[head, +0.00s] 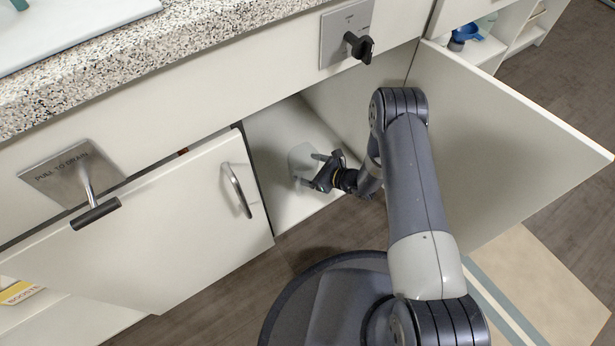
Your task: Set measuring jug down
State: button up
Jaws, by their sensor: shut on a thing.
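The measuring jug (300,158) is a pale, translucent vessel inside the open cabinet under the counter. My gripper (318,170) reaches into the cabinet from the right and is shut on the jug's near right side. The jug looks about upright, close to the white cabinet floor (291,208). I cannot tell whether its base touches the floor. The fingers and wrist cover part of its right side.
The right cabinet door (505,150) stands open beside my arm. The left door (170,230) has a metal handle (237,190). A speckled counter (120,55) overhangs above, with a black knob (360,46) on its front panel. Bare cabinet floor shows in front of the jug.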

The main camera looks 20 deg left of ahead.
jog(key=shift+f+b, duration=0.75)
jog(key=shift+f, duration=1.1)
jog(key=shift+f, duration=0.2)
jog(key=o, duration=1.1)
jog(key=shift+o, duration=0.2)
jog(key=shift+r, duration=0.15)
jog(key=shift+r, duration=0.2)
jog(key=p+v, duration=0.3)
jog(key=v, duration=0.9)
jog(key=shift+p, duration=0.4)
